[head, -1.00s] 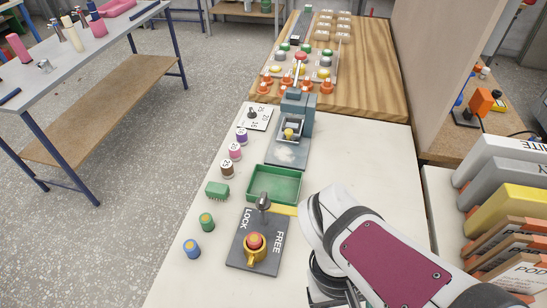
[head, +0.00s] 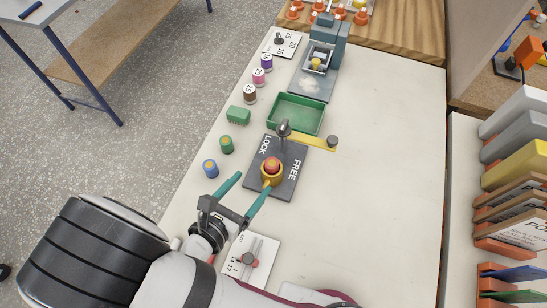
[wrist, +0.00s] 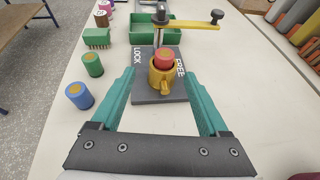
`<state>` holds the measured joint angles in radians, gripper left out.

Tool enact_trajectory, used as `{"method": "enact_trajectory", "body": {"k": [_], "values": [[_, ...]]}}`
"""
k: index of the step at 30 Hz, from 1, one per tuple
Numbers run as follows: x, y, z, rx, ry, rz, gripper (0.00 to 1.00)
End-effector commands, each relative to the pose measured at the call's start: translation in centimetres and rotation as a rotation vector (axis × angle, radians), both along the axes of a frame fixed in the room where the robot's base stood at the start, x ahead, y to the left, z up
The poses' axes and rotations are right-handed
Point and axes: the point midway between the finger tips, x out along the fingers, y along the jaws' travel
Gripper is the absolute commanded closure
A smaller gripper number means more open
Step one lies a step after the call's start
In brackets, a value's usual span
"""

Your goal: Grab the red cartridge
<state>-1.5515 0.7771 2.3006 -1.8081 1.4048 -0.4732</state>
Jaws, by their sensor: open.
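The red cartridge (head: 271,164) stands upright in a yellow ring-like holder (head: 271,181) on a dark plate (head: 288,188) marked LOCK and FREE. It also shows in the wrist view (wrist: 163,57), with the holder (wrist: 160,84) around it and a small yellow lug facing me. My gripper (head: 252,183) is open and empty, with teal fingers pointing towards the plate from its near side. In the wrist view the fingertips (wrist: 160,72) appear on either side of the holder, apart from it. I cannot tell their exact height relative to the cartridge.
A metal post (head: 284,129) with a yellow bar (head: 311,142) and dark knob stands just behind the cartridge. A green tray (head: 323,120) lies beyond. Blue (head: 210,168) and green (head: 226,144) cylinders stand left. A white numbered card (head: 265,262) lies near my arm. The tabletop right is clear.

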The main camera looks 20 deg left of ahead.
Motion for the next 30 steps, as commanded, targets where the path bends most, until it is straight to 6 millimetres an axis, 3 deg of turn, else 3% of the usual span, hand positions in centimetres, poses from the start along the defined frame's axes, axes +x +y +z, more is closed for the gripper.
{"method": "enact_trajectory", "body": {"k": [12, 20, 30], "values": [[6.2, -1.9, -2.6, 0.001, 0.0, -0.005, 0.22], [6.7, -1.8, -2.8, 0.003, 0.0, -0.001, 0.22], [6.7, -1.9, -2.8, 0.002, 0.0, -0.002, 0.83]]}}
